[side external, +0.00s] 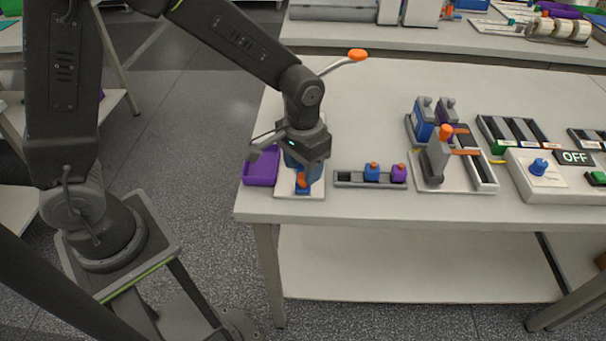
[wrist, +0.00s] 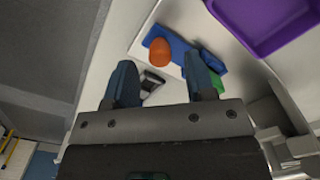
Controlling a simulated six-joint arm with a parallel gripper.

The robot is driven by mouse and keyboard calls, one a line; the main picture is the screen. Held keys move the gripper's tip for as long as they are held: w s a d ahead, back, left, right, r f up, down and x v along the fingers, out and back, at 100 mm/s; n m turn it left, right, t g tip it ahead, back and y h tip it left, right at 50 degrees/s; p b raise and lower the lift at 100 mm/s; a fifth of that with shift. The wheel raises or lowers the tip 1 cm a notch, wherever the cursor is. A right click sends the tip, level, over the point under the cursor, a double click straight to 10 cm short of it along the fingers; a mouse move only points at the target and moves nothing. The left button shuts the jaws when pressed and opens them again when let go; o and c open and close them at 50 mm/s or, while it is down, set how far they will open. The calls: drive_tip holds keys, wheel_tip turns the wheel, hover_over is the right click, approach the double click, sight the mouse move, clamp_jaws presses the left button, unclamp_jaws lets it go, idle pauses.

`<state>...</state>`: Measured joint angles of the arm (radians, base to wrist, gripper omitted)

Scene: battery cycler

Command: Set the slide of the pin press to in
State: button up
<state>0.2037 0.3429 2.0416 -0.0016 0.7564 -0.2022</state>
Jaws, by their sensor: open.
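The pin press stands on a white base plate (side external: 287,190) at the left end of the table. Its slide is a blue block (side external: 303,190) with an orange knob (side external: 301,180), showing near the front of the plate. In the wrist view the orange knob (wrist: 160,52) sits on the blue slide, with a green patch (wrist: 216,82) beside it. My gripper (side external: 304,165) is over the press and hides most of its body. In the wrist view my gripper (wrist: 160,80) is open, its blue fingers apart and empty, with the knob just beyond the fingertips.
A purple tray (side external: 261,169) lies left of the press. A grey rack (side external: 350,180) with a blue and a purple cell stands to its right. Farther right are an orange-knobbed fixture (side external: 438,160) and an OFF panel (side external: 575,158). An orange-tipped lever (side external: 357,55) rises behind my gripper.

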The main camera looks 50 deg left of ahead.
drive_tip(key=shift+f, duration=1.55)
clamp_jaws()
